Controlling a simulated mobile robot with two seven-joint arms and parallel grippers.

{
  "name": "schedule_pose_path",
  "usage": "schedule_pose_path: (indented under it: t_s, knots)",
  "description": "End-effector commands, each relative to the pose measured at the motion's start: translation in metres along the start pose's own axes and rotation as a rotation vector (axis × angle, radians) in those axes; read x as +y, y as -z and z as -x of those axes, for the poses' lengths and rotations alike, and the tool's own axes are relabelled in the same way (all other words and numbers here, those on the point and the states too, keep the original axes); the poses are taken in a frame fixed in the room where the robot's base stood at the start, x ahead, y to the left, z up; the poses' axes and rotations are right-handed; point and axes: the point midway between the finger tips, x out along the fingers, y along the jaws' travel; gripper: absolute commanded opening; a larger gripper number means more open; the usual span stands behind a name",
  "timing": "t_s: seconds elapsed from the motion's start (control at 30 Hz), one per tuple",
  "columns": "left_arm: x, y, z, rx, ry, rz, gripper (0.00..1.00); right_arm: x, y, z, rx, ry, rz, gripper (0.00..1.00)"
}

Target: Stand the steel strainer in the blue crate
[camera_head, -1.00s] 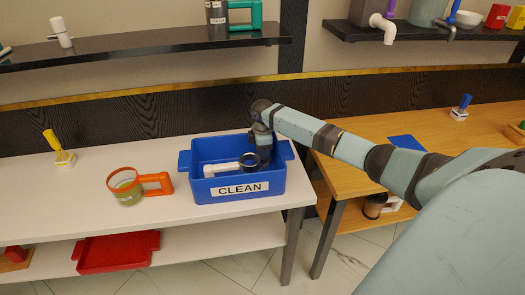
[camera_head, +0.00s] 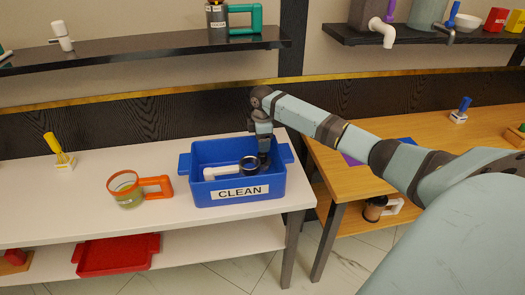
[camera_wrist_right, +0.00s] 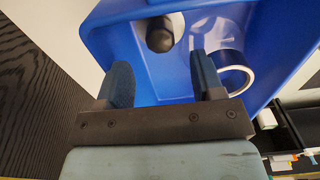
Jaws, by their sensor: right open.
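The blue crate (camera_head: 205,194), labelled CLEAN, stands on the white table. Inside it is an item I take for the steel strainer, with a round metal-rimmed cup (camera_head: 241,168) and a pale handle (camera_head: 215,173) pointing left. In the right wrist view its shiny ring (camera_wrist_right: 239,73) and a white part (camera_wrist_right: 142,48) show inside the crate. A dark rounded piece (camera_wrist_right: 160,36) is also there; I cannot tell what it belongs to. My right gripper (camera_head: 265,161) points down into the crate beside the cup. Its fingers (camera_wrist_right: 164,80) are apart, with nothing gripped between them. My left gripper is out of view.
A clear cup with an orange rim and handle (camera_head: 155,186) stands left of the crate. A yellow-handled item (camera_head: 54,146) stands further left. A red tray (camera_head: 115,253) lies on the lower shelf. A gap separates the white table from the wooden table (camera_head: 430,145) at right.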

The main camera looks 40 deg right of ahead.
Motion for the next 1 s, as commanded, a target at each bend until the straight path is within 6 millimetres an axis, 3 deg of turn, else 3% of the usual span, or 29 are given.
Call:
schedule_pose_path:
  t_s: [0.1, 0.33, 1.0]
  knots:
    - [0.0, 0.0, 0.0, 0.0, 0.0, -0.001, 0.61, 0.001, 0.0, 0.026, 0.002, -0.003, 0.001, 0.61]
    - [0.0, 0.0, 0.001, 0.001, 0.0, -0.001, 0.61, 0.0, 0.0, 0.057, 0.001, -0.001, 0.0, 0.61]
    - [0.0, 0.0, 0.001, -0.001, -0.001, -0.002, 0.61, 0.0, 0.0, 0.062, 0.0, 0.001, 0.0, 0.61]
